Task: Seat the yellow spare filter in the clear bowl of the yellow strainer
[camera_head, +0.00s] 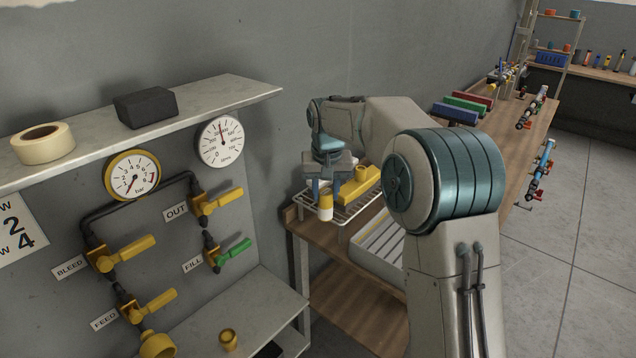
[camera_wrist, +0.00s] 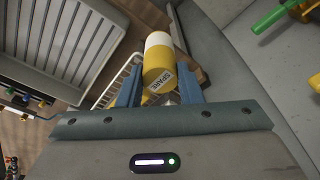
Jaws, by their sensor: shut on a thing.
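The spare filter (camera_wrist: 159,67) is a yellow and white cylinder lettered SPARE, seen between my finger tips in the wrist view. My gripper (camera_wrist: 160,80) is shut on it. In the head view the filter (camera_head: 326,204) is upright under my gripper (camera_head: 327,188), at the white wire rack; I cannot tell whether it touches the rack. A yellow fitting (camera_head: 157,344) below the FEED valve may be part of the yellow strainer; it is cut by the lower picture edge. No clear bowl can be made out.
The wire rack (camera_head: 345,217) stands on a wooden bench and also holds a yellow block (camera_head: 361,187). A lower grey shelf (camera_head: 262,298) holds a small yellow cup (camera_head: 229,341). Valve handles, including a green one (camera_head: 234,252), stick out from the wall. An upper shelf (camera_head: 205,105) overhangs them.

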